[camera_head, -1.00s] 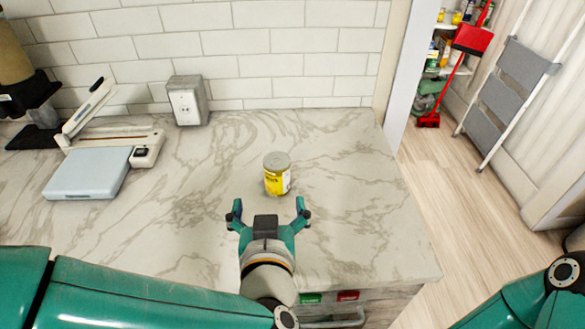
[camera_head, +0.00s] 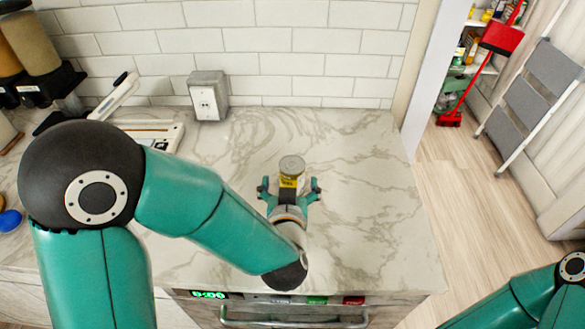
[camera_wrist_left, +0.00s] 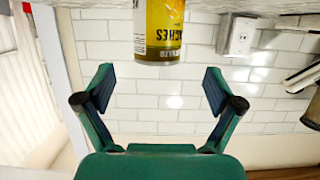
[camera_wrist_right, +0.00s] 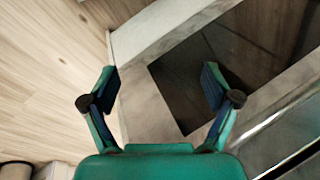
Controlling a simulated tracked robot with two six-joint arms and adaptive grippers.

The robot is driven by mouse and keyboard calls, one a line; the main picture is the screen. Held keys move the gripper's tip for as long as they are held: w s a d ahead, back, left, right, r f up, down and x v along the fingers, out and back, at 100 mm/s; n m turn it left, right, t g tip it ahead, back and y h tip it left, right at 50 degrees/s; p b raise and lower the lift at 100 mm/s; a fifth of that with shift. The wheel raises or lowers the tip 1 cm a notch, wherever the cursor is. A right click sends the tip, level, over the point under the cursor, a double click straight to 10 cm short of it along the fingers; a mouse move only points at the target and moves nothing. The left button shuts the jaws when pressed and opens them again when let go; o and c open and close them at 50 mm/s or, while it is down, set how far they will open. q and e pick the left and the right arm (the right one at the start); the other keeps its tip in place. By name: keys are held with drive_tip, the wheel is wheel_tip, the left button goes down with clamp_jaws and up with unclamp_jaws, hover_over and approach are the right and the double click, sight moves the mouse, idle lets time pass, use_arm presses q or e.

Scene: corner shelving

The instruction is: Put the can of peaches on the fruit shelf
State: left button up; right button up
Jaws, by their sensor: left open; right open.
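The can of peaches (camera_head: 291,165), yellow with a grey lid, stands upright on the marble counter (camera_head: 375,200). In the left wrist view the can (camera_wrist_left: 159,30) shows upside down, with part of the word PEACHES readable. My left gripper (camera_head: 290,186) is open and empty, just in front of the can, its fingers spread to either side. In its wrist view the can sits beyond the fingertips, between their lines. My right gripper (camera_wrist_right: 161,74) is open and empty, away from the can. Stocked pantry shelves (camera_head: 484,70) show at the upper right; I cannot tell which is the fruit shelf.
A red dustpan (camera_head: 500,40) and a grey step ladder (camera_head: 530,95) stand near the pantry. The counter right of the can is clear.

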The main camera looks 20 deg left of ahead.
sight(292, 167)
use_arm(q)
drive_tip(key=shift+x, duration=0.8)
drive_tip(key=shift+w+a+f+p, duration=0.1)
drive_tip(key=shift+w+p, duration=0.25)
drive_tip(key=shift+w, duration=0.1)
drive_tip(key=p+x, duration=0.1)
drive_tip(key=x, duration=0.3)
drive_tip(key=shift+w, duration=0.25)
drive_tip(key=c, duration=1.5)
drive_tip(key=shift+c, duration=0.2)
